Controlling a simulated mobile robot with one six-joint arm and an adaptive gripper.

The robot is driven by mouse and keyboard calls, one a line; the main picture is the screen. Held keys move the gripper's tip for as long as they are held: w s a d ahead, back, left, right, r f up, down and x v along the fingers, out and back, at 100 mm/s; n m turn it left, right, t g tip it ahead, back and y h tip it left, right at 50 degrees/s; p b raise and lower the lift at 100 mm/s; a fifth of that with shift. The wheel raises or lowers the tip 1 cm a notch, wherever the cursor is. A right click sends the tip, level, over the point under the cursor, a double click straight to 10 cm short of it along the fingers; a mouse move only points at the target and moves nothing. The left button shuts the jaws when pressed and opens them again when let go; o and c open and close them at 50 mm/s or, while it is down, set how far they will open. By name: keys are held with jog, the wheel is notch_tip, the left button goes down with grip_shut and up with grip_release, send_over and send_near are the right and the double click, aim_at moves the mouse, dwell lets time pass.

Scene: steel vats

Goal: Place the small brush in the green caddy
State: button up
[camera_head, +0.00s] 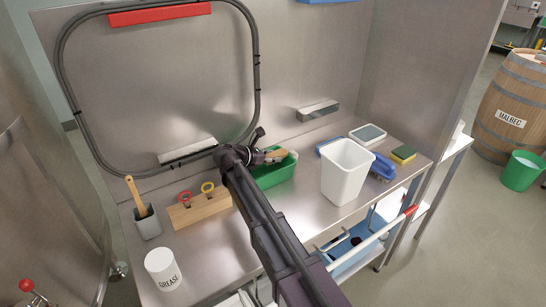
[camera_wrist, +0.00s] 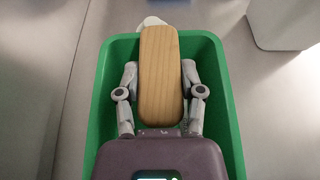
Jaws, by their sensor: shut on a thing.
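The small brush (camera_wrist: 160,85) has a pale wooden body, with a bit of white showing at its far end. My gripper (camera_wrist: 160,76) is shut on it, one finger on each long side. The brush is over the green caddy (camera_wrist: 222,110), lined up with its length and between its long walls; whether it touches the bottom I cannot tell. In the head view the green caddy (camera_head: 275,177) stands on the steel bench, and the brush (camera_head: 276,155) shows at its opening, partly hidden by my gripper (camera_head: 268,156).
A white bin (camera_head: 345,172) stands right of the caddy. A wooden block (camera_head: 200,208) with red and yellow rings, a grey cup (camera_head: 147,224) with a wooden handle and a white GREASE tin (camera_head: 163,268) stand left. A blue brush (camera_head: 384,167) and sponge (camera_head: 403,154) lie right.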

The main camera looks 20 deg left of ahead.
jog(key=shift+f, duration=0.15)
jog(key=o, duration=1.2)
jog(key=shift+c, duration=0.2)
jog(key=shift+r, duration=0.2)
jog(key=shift+s+a+r+p, duration=0.15)
jog(key=shift+r+p, duration=0.15)
jog(key=shift+p, duration=0.15)
jog(key=p+v, duration=0.4)
jog(key=v, duration=0.7)
jog(key=shift+s+a, duration=0.15)
jog(key=shift+s, duration=0.1)
jog(key=shift+r, duration=0.1)
